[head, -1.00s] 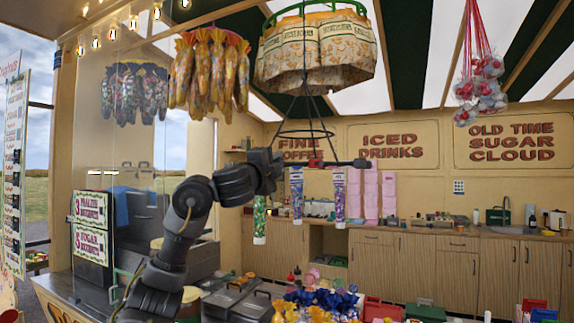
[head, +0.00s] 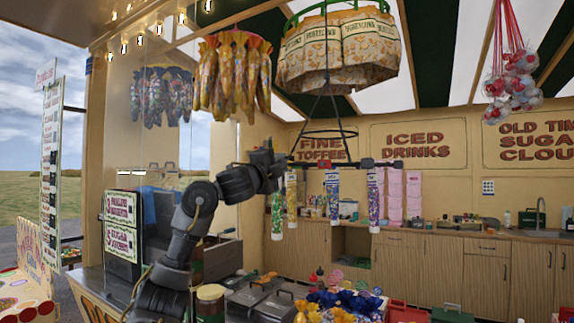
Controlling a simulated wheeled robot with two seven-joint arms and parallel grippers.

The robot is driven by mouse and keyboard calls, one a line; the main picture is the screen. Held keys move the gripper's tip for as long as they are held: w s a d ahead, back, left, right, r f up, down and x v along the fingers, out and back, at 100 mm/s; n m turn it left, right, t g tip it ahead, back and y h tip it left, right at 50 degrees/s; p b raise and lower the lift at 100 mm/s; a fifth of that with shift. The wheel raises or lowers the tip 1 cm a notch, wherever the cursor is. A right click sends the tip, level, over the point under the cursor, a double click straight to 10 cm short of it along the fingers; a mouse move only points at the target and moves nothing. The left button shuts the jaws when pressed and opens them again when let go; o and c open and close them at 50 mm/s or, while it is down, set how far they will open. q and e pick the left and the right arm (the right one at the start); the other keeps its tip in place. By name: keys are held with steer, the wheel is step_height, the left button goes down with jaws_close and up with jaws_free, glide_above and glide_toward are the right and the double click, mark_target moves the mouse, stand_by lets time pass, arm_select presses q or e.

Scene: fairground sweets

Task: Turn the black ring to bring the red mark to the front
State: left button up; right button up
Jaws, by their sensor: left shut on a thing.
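The black ring (head: 340,163) hangs below a thin black wire hoop (head: 322,136) and shows nearly edge-on as a dark bar. The fingertips are small and partly merge with the dark ring. My right gripper is not in view.
Above hang printed bags on a green ring (head: 338,50) and a cluster of wrapped cones (head: 230,75). A glass pane is at left. A counter below holds a jar (head: 210,300), dark lidded boxes (head: 250,297) and blue and yellow sweets (head: 345,300). Cabinets line the back wall.

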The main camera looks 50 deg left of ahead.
arm_select(q)
steer(key=shift+a, duration=0.25)
steer(key=shift+w+a+p, duration=0.15)
steer(key=shift+a+p, duration=0.6)
steer(key=shift+a, duration=2.2)
steer(key=o, duration=0.7)
steer(key=shift+f, duration=0.1)
steer(key=b+v, duration=0.4)
steer(key=v, duration=0.6)
